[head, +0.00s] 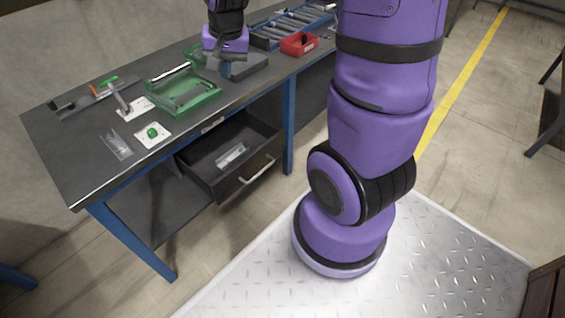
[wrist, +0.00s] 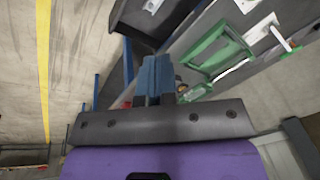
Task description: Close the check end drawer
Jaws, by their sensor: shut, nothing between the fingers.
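The check end drawer (head: 213,159) is a black drawer under the bench top, pulled out, with a pale bar handle (head: 257,170) on its front. A small pale item lies inside it. In the wrist view the open drawer (wrist: 135,22) shows at the top, partly cut off by the frame edge.
On the bench (head: 85,160) stand a green tray (head: 183,108), a grey block (head: 248,66), a red bin (head: 299,44) and a small fixture with a green knob (head: 153,133). A blue bench leg (head: 289,125) stands right of the drawer.

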